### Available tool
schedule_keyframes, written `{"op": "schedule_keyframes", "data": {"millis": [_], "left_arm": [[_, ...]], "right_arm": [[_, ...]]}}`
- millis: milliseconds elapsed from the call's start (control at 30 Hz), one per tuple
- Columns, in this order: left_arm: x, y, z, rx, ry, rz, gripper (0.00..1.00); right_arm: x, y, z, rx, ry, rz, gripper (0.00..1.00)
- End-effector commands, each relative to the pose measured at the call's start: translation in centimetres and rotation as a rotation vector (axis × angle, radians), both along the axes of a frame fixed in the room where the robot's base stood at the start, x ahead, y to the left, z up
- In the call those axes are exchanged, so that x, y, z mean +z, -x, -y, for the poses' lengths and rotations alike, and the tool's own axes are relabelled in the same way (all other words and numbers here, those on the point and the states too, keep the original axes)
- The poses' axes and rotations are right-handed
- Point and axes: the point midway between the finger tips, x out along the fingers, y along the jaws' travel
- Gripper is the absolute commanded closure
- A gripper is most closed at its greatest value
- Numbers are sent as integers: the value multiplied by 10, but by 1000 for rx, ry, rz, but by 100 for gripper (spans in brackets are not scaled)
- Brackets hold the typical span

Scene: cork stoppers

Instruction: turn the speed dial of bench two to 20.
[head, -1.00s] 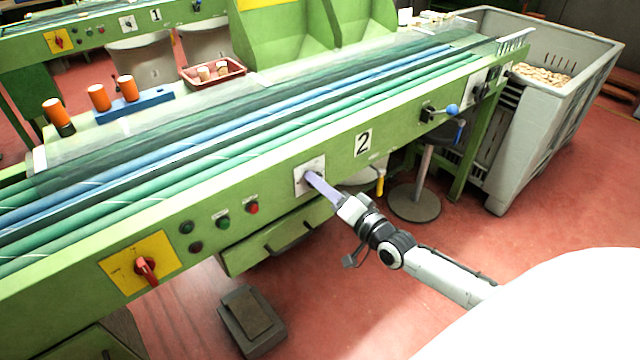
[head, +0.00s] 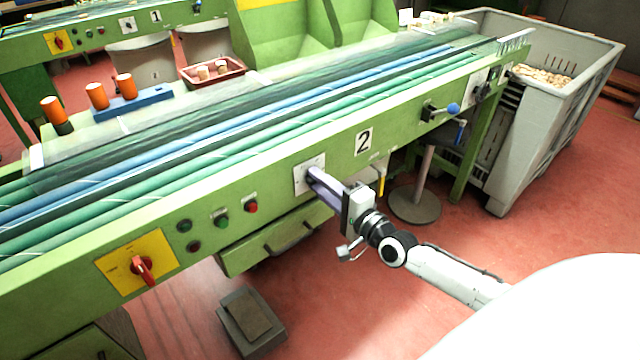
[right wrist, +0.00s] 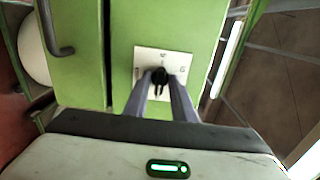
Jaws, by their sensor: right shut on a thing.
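Bench two is the green machine with the number 2 plate (head: 363,142) on its front. Its speed dial (right wrist: 159,78) is a small black knob on a white square plate (right wrist: 149,57), seen in the right wrist view. In the head view the same dial plate (head: 301,180) is partly covered by my gripper. My right gripper (head: 313,173) reaches the dial, its two fingers on either side of the knob and shut on it. The numbers on the plate are too small to read. My left gripper is in neither view.
A red switch (head: 143,268) on a yellow plate and several push buttons (head: 221,218) sit left of the dial. A drawer handle (head: 289,239) is below. A blue-knobbed lever (head: 451,109) sticks out to the right. A grey bin (head: 530,140) stands beyond. A pedal (head: 250,318) lies on the floor.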

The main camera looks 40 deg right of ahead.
Motion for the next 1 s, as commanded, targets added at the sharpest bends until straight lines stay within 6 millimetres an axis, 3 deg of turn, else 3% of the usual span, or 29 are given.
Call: {"op": "schedule_keyframes", "data": {"millis": [400,433,467,800,1000], "left_arm": [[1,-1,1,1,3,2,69],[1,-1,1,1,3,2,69],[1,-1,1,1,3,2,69],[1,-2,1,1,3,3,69],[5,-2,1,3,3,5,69]], "right_arm": [[-1,1,0,1,-9,-4,99],[-1,1,0,1,-9,-4,73],[-1,1,0,1,-9,-4,70],[-1,3,0,0,-7,-3,70],[-1,30,2,1,-6,-6,70]]}}
